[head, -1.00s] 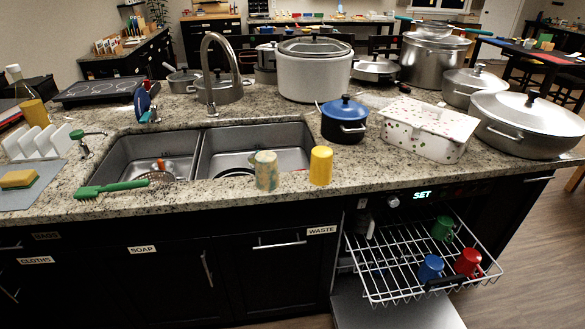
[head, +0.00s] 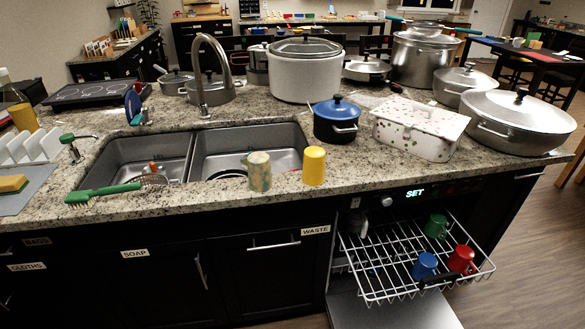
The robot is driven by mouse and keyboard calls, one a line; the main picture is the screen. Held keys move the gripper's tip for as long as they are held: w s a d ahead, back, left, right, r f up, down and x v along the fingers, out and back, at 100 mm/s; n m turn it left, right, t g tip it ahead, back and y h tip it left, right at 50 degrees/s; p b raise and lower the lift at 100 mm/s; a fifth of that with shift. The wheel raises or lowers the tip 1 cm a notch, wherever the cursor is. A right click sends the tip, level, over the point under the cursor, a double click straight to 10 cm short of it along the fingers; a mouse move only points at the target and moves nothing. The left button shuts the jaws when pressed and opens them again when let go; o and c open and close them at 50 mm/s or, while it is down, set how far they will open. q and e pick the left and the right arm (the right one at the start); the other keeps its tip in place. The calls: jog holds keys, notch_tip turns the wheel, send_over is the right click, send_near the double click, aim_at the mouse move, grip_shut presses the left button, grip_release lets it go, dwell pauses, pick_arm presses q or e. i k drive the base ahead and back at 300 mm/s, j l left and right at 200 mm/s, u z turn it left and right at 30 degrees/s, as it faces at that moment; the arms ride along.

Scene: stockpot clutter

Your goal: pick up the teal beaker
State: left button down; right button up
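No plainly teal beaker stands out. The closest match is a mottled beaker (head: 259,171) in patchy beige and grey-green, upright on the counter's front strip before the right sink basin. A plain yellow beaker (head: 314,165) stands upright just to its right, with a small gap between them. Neither of my grippers shows in the head view.
Behind the beakers are a double sink (head: 215,150), a blue pot (head: 336,118) and a floral box (head: 418,128). A green brush (head: 103,193) lies to the left. Below right, a pulled-out dishwasher rack (head: 400,262) holds blue, red and green mugs.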

aim_at(260, 174)
jog(key=i+j, duration=0.15)
jog(key=j, duration=0.2)
jog(key=i+j, duration=0.1)
jog(key=j, duration=0.25)
jog(key=i+j, duration=0.15)
jog(key=j, duration=0.2)
jog(key=i+j, duration=0.1)
jog(key=j, duration=0.25)
jog(key=i+j, duration=0.15)
jog(key=j, duration=0.2)
jog(key=z, duration=1.4)
